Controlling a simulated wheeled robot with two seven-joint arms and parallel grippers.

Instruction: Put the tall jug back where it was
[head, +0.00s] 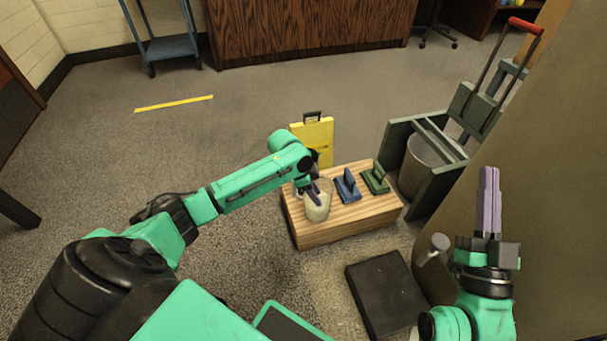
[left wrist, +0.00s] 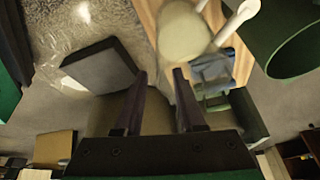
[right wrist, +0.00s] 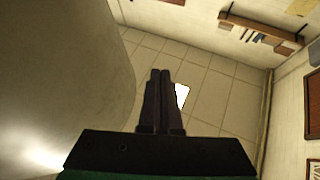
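A clear jug with cream contents (head: 318,208) stands upright on the left part of a wooden box (head: 345,231). My left gripper (head: 312,190) is at its upper part and hides some of its rim. In the left wrist view the cream contents (left wrist: 184,32) lie beyond the fingertips, with a pale handle-like piece beside them. The left fingers (left wrist: 160,74) are apart, and I see nothing gripped between them. I cannot tell whether a finger touches the jug. My right gripper (head: 489,190) is raised at the right, its fingers (right wrist: 160,75) together and empty.
A yellow case (head: 318,135) stands behind. A black slab (head: 386,291) lies in front. A grey bucket (head: 425,165) in a green frame is at the right.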

